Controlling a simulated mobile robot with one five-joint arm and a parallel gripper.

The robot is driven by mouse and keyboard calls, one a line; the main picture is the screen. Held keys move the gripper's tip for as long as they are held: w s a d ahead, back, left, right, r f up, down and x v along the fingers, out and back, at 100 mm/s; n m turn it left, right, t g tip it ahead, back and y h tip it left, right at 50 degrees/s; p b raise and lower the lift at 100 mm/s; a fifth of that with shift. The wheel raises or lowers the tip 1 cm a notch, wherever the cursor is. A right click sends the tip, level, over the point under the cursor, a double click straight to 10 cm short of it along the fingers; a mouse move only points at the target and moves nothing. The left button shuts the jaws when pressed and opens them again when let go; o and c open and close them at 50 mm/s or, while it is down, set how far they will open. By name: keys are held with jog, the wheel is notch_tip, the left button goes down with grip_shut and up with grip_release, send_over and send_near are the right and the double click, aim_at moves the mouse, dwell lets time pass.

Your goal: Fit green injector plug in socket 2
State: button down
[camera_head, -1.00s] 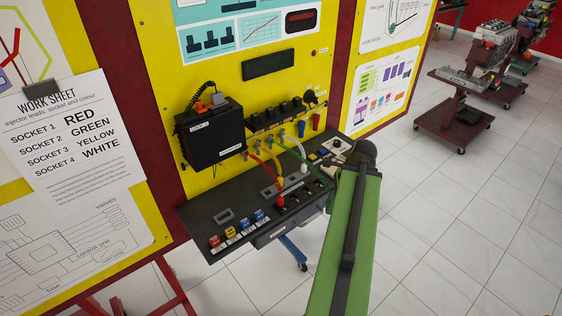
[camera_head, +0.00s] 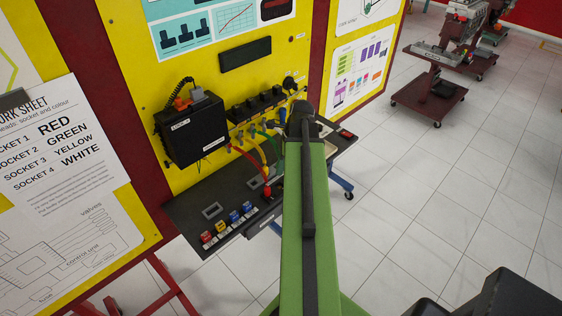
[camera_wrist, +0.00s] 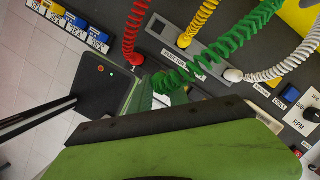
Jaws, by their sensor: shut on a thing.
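The green lead (camera_wrist: 232,40) is coiled and runs down to my gripper (camera_wrist: 163,97) in the wrist view. My gripper is shut on the green plug, whose body is mostly hidden by the gripper. In the head view my arm covers the gripper and the plug; part of the green lead (camera_head: 264,134) shows left of it. The red plug (camera_wrist: 131,59) stands left of my gripper. The yellow plug (camera_wrist: 184,41) and the white plug (camera_wrist: 233,75) stand beyond it, along the grey strip. Socket 2 cannot be made out. The work sheet (camera_head: 62,150) pairs socket 2 with green.
A black control box (camera_head: 190,128) hangs on the yellow board (camera_head: 225,22). The red and yellow leads hang close to my gripper. Open floor lies to the right.

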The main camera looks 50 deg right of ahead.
jog(key=shift+f+b, duration=2.85)
jog(key=shift+b, duration=0.1)
jog(key=shift+f+b, duration=0.85)
jog(key=c, duration=1.5)
grip_release()
jog(key=shift+r, duration=0.1)
jog(key=p+v, duration=0.5)
jog(key=shift+r, duration=0.2)
